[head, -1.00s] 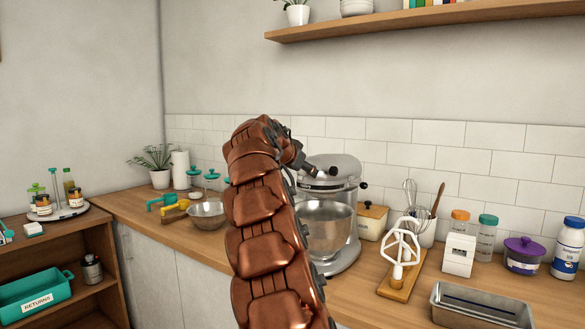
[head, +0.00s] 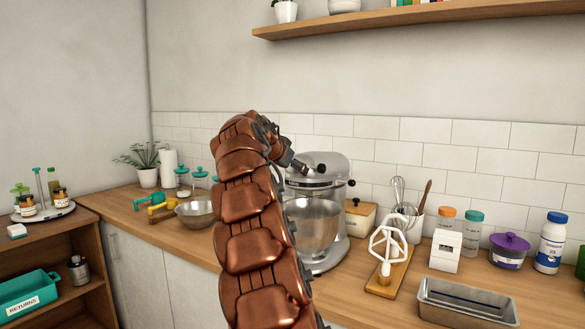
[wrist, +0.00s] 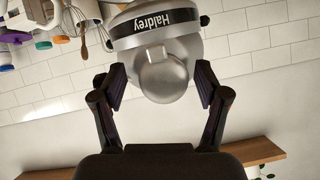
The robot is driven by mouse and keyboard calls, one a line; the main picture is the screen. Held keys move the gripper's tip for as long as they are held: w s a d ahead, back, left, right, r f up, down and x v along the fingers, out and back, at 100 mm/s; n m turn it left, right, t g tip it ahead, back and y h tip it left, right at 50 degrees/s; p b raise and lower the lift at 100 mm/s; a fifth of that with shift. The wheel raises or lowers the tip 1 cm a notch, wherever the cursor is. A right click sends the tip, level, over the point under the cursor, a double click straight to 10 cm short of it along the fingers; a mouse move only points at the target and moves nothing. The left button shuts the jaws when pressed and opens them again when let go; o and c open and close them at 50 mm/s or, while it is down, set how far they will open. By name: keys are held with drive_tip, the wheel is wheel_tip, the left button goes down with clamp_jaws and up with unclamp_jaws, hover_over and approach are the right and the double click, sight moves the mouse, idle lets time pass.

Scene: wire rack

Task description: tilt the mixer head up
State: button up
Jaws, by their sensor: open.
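The silver stand mixer (head: 331,172) stands on the wooden counter with its head level and lowered over a steel bowl (head: 312,226). In the wrist view, which is upside down, the mixer head (wrist: 165,75) shows its rounded end and a black band reading "Haldrey". My gripper (wrist: 160,88) is open, with one finger on each side of the rounded end; contact is not clear. In the head view my gripper (head: 299,166) is small and dark at the left end of the mixer head. My copper arm hides part of the bowl's left side.
A white beater on a wooden board (head: 384,281), a utensil crock (head: 409,227) and a loaf tin (head: 466,303) stand right of the mixer. A metal bowl (head: 196,213) is left. A shelf (head: 400,18) hangs above.

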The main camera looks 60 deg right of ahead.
drive_tip(key=v, duration=1.1)
drive_tip(key=shift+a+r, duration=0.15)
drive_tip(key=shift+a, duration=0.15)
